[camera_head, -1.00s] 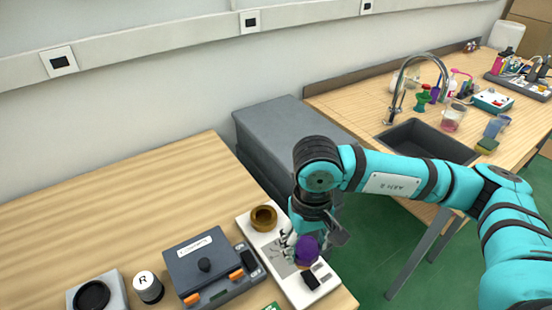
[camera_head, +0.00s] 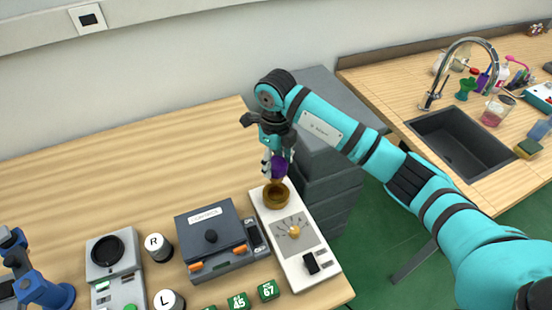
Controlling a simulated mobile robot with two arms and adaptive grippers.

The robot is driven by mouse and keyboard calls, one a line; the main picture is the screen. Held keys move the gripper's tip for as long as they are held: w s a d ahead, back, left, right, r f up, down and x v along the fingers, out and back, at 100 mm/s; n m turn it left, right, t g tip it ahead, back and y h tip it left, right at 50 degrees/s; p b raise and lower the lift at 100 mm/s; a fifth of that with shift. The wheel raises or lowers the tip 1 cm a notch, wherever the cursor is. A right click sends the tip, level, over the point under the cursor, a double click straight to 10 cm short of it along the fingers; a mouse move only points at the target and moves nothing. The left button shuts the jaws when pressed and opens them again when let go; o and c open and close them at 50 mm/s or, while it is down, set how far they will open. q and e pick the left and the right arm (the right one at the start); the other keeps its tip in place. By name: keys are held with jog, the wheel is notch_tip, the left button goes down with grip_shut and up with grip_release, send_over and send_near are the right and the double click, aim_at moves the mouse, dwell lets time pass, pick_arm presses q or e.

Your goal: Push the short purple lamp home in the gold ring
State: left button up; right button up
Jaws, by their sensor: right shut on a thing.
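The short purple lamp (camera_head: 279,167) is in my right gripper (camera_head: 268,168), which is shut on it and points down. Gripper and lamp are at the gold ring (camera_head: 277,197), with the lamp over the ring's far part. I cannot tell whether the lamp's lower end touches the ring or enters it. The gold ring sits at the far end of a white panel (camera_head: 305,270) on the wooden table. My left gripper is not in view.
The panel also bears a yellow knob (camera_head: 294,231) and a black switch (camera_head: 311,263). Left of it stand a dark box (camera_head: 209,222), white round pieces marked R (camera_head: 158,246) and L (camera_head: 168,301), and green number tags (camera_head: 268,290).

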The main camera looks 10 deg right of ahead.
jog(key=shift+f, duration=0.45)
notch_tip(320, 180, down, 5)
jog(key=b, duration=0.3)
jog(key=shift+r, duration=0.2)
jog(key=shift+f+b, duration=0.45)
jog(key=shift+b, duration=0.1)
jog(key=shift+b, duration=0.3)
dwell(0.7)
jog(key=shift+s+f+b, duration=0.15)
jog(key=shift+f+b, duration=1)
jog(key=shift+f, duration=0.2)
dwell(0.9)
jog(key=shift+f+b, duration=0.2)
jog(key=shift+b, duration=0.1)
dwell(0.5)
